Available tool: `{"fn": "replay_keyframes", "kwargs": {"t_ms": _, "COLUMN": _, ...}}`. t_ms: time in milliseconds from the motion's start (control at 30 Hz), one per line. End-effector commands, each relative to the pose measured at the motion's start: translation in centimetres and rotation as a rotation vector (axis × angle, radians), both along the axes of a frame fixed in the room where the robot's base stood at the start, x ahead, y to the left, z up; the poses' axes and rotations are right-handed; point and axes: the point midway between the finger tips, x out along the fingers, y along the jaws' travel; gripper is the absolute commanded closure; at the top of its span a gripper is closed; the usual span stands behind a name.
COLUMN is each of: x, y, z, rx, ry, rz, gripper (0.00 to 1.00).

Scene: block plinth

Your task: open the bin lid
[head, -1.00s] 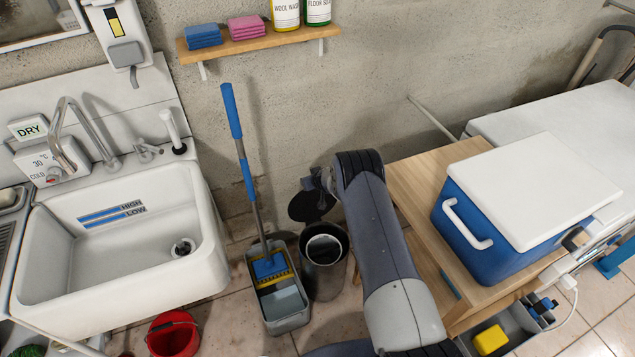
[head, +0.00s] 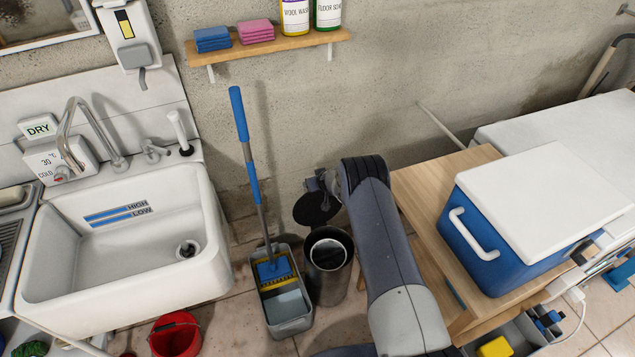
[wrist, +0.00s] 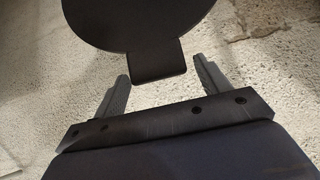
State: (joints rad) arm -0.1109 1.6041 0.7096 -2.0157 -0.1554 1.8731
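The dark bin (head: 328,284) stands on the floor between the mop bucket and the wooden table, its mouth uncovered. Its round black lid (head: 316,209) is raised, tilted up behind the mouth. My gripper (head: 317,184) is at the lid's upper edge, partly hidden by my arm. In the wrist view my gripper (wrist: 162,88) is open, with its two fingers apart. The lid's tab (wrist: 157,61) lies between the fingertips with a gap on each side; the round lid (wrist: 140,20) is beyond it.
A mop (head: 247,150) stands in a grey bucket (head: 288,320) left of the bin. A wooden table (head: 425,190) with a blue cooler (head: 475,245) is at the right. A white sink (head: 130,260) and red bucket (head: 176,337) are at the left. The wall is close behind.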

Motion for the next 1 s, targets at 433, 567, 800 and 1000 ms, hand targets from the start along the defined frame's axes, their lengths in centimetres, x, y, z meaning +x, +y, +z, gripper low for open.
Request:
{"fn": "replay_keyframes", "kwargs": {"t_ms": 433, "x": -0.3, "y": -0.1, "z": 0.0, "rx": 0.0, "ry": 0.003, "rz": 0.0, "gripper": 0.24}}
{"fn": "replay_keyframes", "kwargs": {"t_ms": 567, "x": -0.6, "y": -0.2, "z": 0.5, "rx": 0.003, "ry": 0.003, "rz": 0.001, "gripper": 0.24}}
{"fn": "replay_keyframes", "kwargs": {"t_ms": 800, "x": -1.7, "y": -0.5, "z": 1.5, "rx": 0.001, "ry": 0.004, "rz": -0.001, "gripper": 0.24}}
{"fn": "replay_keyframes", "kwargs": {"t_ms": 1000, "x": -2.8, "y": -0.9, "z": 2.6, "rx": 0.002, "ry": 0.003, "rz": -0.001, "gripper": 0.24}}
